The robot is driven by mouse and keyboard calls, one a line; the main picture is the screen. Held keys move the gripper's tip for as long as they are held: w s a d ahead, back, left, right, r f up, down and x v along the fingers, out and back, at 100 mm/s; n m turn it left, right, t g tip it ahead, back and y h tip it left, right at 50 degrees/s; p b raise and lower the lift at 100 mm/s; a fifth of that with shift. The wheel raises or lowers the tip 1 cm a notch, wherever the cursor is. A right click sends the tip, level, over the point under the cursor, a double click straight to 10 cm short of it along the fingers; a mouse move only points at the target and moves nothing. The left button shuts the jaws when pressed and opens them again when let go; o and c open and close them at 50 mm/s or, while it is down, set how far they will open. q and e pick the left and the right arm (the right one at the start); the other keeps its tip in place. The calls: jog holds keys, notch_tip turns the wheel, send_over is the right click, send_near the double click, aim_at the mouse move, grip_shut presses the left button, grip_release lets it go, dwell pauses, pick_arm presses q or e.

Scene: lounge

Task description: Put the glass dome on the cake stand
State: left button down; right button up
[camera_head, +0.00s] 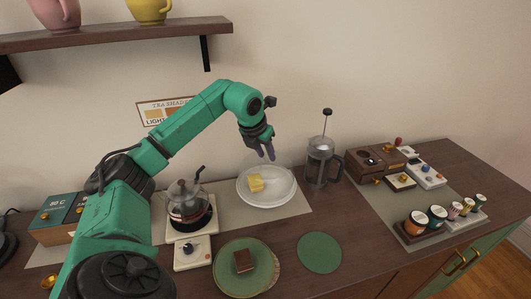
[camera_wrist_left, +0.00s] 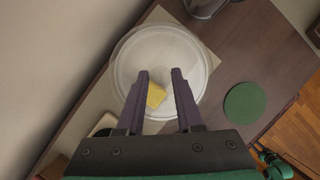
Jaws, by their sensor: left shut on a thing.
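The white cake stand (camera_head: 284,197) stands on a pale mat at the back of the counter. A yellow piece of cake (camera_head: 255,183) sits on it; both also show in the wrist view, the stand (camera_wrist_left: 194,55) and the cake (camera_wrist_left: 156,95). The clear glass dome (camera_wrist_left: 122,52) is very faint, its outline showing over and around the stand. My left gripper (camera_head: 268,157) points down above the stand, shut on the dome's top, which is hard to see. Whether the dome's rim touches the stand cannot be told. My right gripper is not in view.
A French press (camera_head: 321,165) stands close right of the stand. A glass teapot (camera_head: 187,200) on a warmer stands left. A green plate (camera_head: 245,279) with a brown cake and a green round mat (camera_head: 319,252) lie in front. A shelf (camera_head: 120,33) runs above.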

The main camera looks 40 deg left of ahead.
pick_arm(q)
jog(key=shift+f, duration=0.2)
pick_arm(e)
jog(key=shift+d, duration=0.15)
pick_arm(q)
jog(key=shift+c, duration=2.4)
grip_release()
